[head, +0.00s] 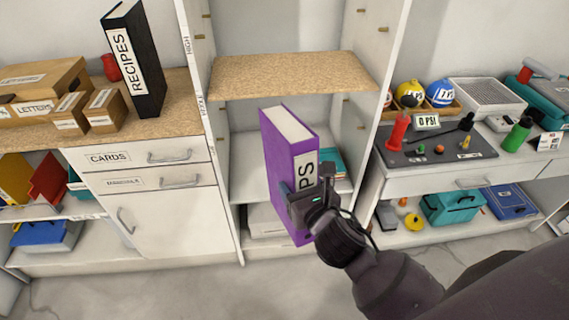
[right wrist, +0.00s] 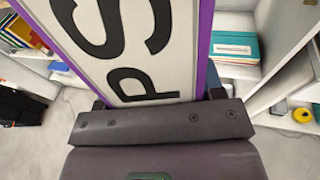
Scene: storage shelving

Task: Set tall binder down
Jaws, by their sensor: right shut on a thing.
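A tall purple binder (head: 283,165) with a white label ending in "PS" is upright and slightly tilted in front of the middle shelving bay in the head view. My right gripper (head: 304,198) is shut on the lower part of its spine. In the right wrist view the binder's label (right wrist: 130,45) fills the middle, with the jaws at both sides of the spine. The binder hides part of the shelf behind it. My left gripper is not in view.
The wooden shelf (head: 290,75) in the middle bay is empty. A teal book stack (head: 331,162) lies on the white shelf below. A black RECIPES binder (head: 135,60) stands on the left counter. A tool-covered workbench (head: 440,160) is at right.

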